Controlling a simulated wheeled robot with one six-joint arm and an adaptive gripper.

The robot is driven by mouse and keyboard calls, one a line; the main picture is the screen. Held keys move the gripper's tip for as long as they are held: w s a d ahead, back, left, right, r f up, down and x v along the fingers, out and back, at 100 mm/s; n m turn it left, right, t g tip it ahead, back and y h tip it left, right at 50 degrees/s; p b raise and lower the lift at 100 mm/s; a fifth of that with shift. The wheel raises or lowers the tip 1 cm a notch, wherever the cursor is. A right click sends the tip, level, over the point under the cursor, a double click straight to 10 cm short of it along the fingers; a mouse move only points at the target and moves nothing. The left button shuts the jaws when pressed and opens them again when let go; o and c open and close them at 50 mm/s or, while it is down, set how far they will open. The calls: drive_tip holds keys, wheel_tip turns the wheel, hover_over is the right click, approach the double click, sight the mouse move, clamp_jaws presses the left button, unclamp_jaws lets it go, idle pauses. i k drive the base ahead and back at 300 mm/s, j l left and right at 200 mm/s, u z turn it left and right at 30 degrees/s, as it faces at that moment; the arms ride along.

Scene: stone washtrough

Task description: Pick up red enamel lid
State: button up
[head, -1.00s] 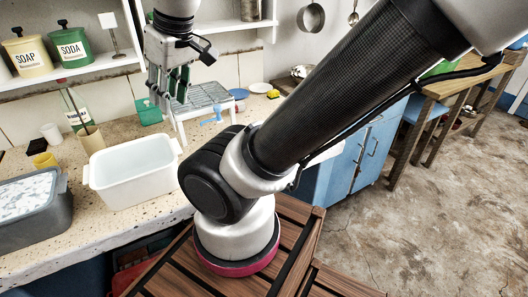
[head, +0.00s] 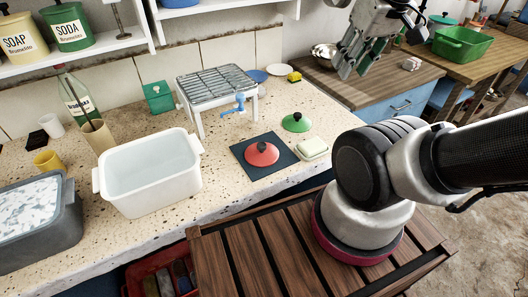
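The red enamel lid (head: 262,154) is round with a dark knob. It lies knob up on a dark square mat (head: 245,164) on the speckled stone counter, in the middle of the head view. My gripper (head: 352,70) is at the top of the head view, up and to the right of the lid and well apart from it. Its fingers look spread, with nothing between them. A green lid (head: 296,122) lies on the counter just behind and right of the mat.
A soap bar on a dish (head: 312,148) sits right of the mat. A white tub (head: 150,180) stands to the left. A grey basin (head: 40,238) is at far left.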

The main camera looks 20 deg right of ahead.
sight(262, 154)
drive_tip(key=u, duration=1.6)
drive_tip(key=z, duration=1.6)
drive_tip(key=j+z, duration=0.45)
drive_tip(key=k+j+z, duration=0.2)
drive_tip(key=z, duration=0.2)
